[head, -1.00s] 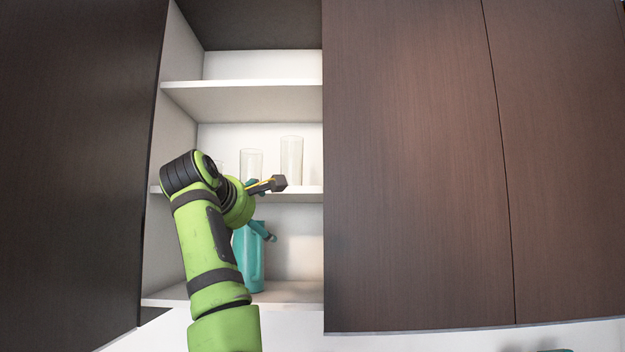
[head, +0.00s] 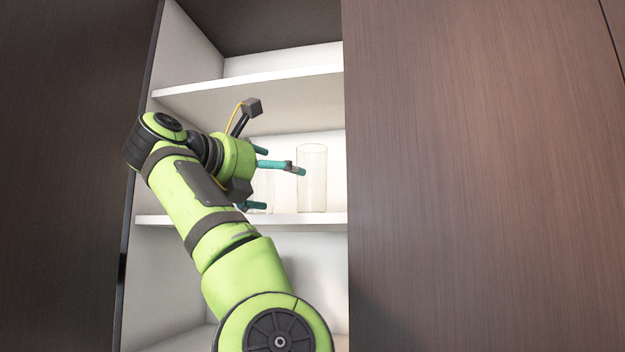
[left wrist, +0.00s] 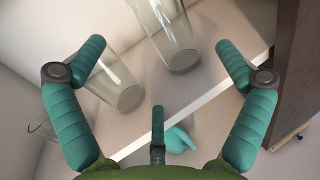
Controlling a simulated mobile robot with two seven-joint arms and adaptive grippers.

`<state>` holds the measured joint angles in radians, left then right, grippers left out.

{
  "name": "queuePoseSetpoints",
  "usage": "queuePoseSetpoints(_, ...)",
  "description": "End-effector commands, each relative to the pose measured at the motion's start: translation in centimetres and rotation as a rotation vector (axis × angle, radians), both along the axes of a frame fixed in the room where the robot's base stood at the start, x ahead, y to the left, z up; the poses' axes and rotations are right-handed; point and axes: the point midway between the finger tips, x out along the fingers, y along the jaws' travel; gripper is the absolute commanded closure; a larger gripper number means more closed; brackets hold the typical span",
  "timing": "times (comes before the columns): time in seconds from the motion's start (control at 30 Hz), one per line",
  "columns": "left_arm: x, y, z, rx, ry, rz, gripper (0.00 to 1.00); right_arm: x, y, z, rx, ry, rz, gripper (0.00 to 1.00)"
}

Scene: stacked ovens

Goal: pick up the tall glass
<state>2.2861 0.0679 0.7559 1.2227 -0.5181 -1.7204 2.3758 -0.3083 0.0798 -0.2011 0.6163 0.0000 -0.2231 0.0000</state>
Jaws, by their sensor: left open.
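The tall clear glass (head: 312,180) stands upright on the middle cabinet shelf, right of my left gripper (head: 280,182). The gripper is open and empty at the shelf's front, its teal fingers pointing right. One finger overlaps the glass's left edge in the head view; I cannot tell if they touch. In the left wrist view, a glass (left wrist: 172,38) stands ahead between the spread fingers (left wrist: 160,58), apart from them. A second glass (left wrist: 118,88) is beside the left finger there, and part of another shows farther left. My right gripper is out of view.
The middle shelf (head: 325,218) and upper shelf (head: 290,83) bound the space above and below. A closed dark cabinet door (head: 480,170) stands right of the opening, and a dark panel (head: 65,160) stands left. A teal object (left wrist: 178,139) shows past the shelf edge.

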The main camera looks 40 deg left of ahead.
Motion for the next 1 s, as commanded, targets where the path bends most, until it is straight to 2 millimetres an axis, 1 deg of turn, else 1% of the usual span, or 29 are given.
queuePoseSetpoints(0.03, 0.7, 0.0, 0.2, 0.001, 0.002, 0.000, 0.00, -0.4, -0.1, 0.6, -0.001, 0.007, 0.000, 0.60)
queuePoseSetpoints(0.17, 1.6, 0.1, 0.1, 0.002, 0.003, 0.000, 0.00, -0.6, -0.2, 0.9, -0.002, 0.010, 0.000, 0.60)
queuePoseSetpoints(0.27, 2.7, 0.2, 0.2, 0.001, 0.004, 0.000, 0.00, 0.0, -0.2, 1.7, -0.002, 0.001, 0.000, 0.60)
queuePoseSetpoints(0.4, 5.1, 0.5, 0.3, 0.001, 0.006, -0.001, 0.00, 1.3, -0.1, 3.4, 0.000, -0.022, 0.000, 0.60)
queuePoseSetpoints(0.5, 6.4, 0.6, 0.3, 0.003, 0.004, -0.001, 0.00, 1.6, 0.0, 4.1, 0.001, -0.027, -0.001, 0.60)
queuePoseSetpoints(0.63, 7.3, 0.7, 0.1, 0.003, 0.002, -0.001, 0.00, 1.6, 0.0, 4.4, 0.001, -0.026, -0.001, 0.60)
queuePoseSetpoints(0.83, 7.3, 0.8, -0.1, 0.003, 0.001, 0.000, 0.00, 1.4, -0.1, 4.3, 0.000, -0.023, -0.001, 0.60)
queuePoseSetpoints(0.87, 7.3, 0.8, -0.1, 0.003, 0.001, 0.000, 0.04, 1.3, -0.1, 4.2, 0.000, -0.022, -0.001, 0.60)
queuePoseSetpoints(0.9, 7.3, 0.8, -0.1, 0.003, 0.001, 0.000, 0.20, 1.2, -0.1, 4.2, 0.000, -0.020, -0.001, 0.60)
queuePoseSetpoints(0.97, 7.3, 0.8, -0.1, 0.003, 0.001, 0.000, 0.44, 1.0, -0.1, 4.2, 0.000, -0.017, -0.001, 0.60)
queuePoseSetpoints(1.0, 7.3, 0.8, -0.1, 0.003, 0.001, 0.000, 0.60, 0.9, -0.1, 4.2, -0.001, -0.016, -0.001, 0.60)
